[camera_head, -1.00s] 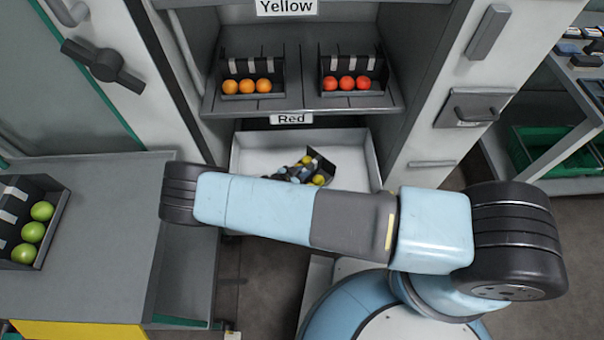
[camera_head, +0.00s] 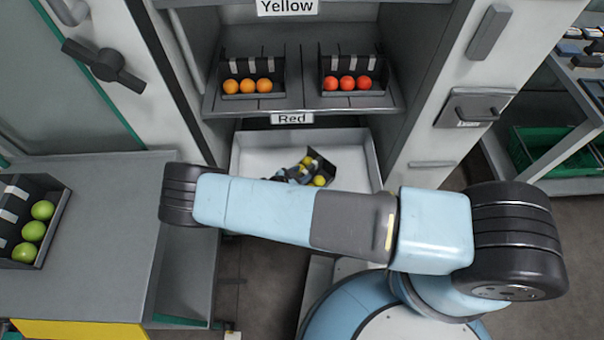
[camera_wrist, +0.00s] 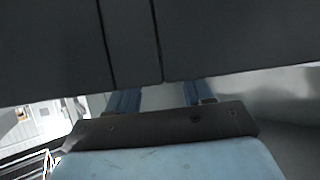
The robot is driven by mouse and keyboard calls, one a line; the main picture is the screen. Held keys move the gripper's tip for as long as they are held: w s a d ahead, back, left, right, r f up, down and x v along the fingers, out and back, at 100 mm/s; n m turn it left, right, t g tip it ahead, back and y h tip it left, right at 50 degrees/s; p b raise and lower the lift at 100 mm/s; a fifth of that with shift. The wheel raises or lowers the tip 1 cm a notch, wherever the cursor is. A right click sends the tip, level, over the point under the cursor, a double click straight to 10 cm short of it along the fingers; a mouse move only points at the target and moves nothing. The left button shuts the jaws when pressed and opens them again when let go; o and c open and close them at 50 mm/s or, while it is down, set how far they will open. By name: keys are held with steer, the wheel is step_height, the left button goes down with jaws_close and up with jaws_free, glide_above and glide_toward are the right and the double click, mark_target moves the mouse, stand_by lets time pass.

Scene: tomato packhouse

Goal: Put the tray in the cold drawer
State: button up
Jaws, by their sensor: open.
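A small black tray (camera_head: 322,163) with yellow tomatoes (camera_head: 319,181) sits tilted and turned in the open white drawer (camera_head: 260,157), beneath the shelf labelled Red. My gripper (camera_head: 287,175) is inside the drawer at the tray's left side, partly hidden behind my arm. Its jaws are open. In the wrist view, the two blue fingers of my gripper (camera_wrist: 160,98) stand apart, their tips hidden behind a dark panelled surface. I cannot tell whether the fingers touch the tray.
The shelf (camera_head: 295,103) above the drawer holds a tray of orange tomatoes (camera_head: 246,87) and one of red tomatoes (camera_head: 347,83). A tray of green tomatoes (camera_head: 34,232) stands on the grey bench (camera_head: 105,210) at left. A green crate (camera_head: 555,150) is at right.

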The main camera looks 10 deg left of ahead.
steer(key=v, duration=1)
steer(key=shift+s+a+r, duration=0.2)
steer(key=shift+s, duration=0.05)
